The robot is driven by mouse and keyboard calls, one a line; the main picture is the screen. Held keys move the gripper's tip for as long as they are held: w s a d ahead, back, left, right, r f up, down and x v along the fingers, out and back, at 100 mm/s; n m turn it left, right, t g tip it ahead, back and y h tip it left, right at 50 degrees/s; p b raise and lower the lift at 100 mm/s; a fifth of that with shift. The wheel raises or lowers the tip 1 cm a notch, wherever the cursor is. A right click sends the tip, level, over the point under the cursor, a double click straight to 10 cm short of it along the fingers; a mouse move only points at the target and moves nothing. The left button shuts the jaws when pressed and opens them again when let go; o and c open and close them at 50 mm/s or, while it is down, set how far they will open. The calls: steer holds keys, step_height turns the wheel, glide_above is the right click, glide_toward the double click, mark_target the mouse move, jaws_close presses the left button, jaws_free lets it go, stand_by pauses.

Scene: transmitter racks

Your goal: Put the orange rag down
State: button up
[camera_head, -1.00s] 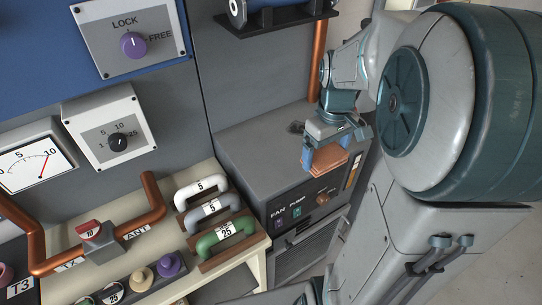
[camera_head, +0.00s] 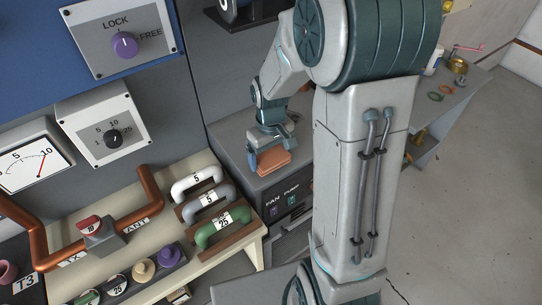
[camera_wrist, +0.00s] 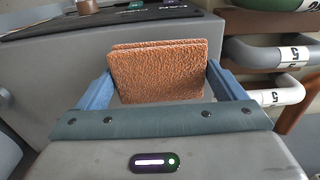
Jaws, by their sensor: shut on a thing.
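The orange rag (camera_wrist: 158,72) is a folded, textured pad held between the two blue fingers of my gripper (camera_wrist: 160,85) in the wrist view. In the head view the rag (camera_head: 270,162) shows below my gripper (camera_head: 270,158), in front of the upper part of the grey fan and pump cabinet (camera_head: 233,127). My gripper is shut on the rag. I cannot tell whether the rag touches the cabinet.
Handles marked 5, 5 and 25 (camera_head: 222,229) stand on a cream bench (camera_head: 195,274) left of the cabinet. A copper pipe (camera_head: 150,188) runs along that bench. A grey side table (camera_head: 458,90) with small items stands at the far right, beside open floor (camera_head: 470,210).

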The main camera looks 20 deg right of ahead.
steer(key=shift+f, duration=1.1)
steer(key=shift+f, duration=0.25)
steer(key=o, duration=0.8)
steer(key=shift+r, duration=0.1)
steer(key=shift+c, duration=0.2)
steer(key=shift+r, duration=0.1)
